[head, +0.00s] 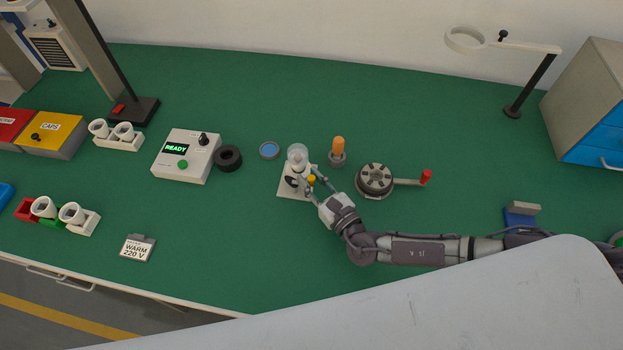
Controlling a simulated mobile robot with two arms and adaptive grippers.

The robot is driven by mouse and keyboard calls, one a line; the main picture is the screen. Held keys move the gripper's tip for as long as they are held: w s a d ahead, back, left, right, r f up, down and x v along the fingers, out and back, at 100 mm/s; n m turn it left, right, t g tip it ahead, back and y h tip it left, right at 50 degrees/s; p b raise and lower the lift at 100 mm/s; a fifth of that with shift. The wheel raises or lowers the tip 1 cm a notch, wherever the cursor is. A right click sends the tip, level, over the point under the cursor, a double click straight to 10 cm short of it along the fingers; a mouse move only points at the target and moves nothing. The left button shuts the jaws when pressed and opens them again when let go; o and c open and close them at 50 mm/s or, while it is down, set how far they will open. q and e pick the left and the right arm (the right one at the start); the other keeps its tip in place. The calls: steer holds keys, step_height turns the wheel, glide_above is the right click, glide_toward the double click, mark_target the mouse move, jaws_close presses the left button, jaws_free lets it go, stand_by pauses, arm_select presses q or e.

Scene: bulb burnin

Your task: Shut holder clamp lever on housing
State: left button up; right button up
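The holder (284,189) is a small white base on the green bench, near the middle of the head view. A pale, translucent housing (297,153) stands upright in it. A yellow knob (312,180), which looks like the end of the clamp lever, shows at the holder's right side. My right gripper (313,179) reaches in from the right, with its thin fingers on either side of the knob. I cannot tell whether they touch or grip it. The lever's arm is mostly hidden by the fingers. My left gripper is not in view.
A control box (186,157) reading READY, a black ring (228,158) and a blue disc (269,150) lie left of the holder. An orange-topped piece (338,150) stands close behind right. A round crank device (375,180) is near my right arm. The front bench is mostly clear.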

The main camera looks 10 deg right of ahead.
jaws_close()
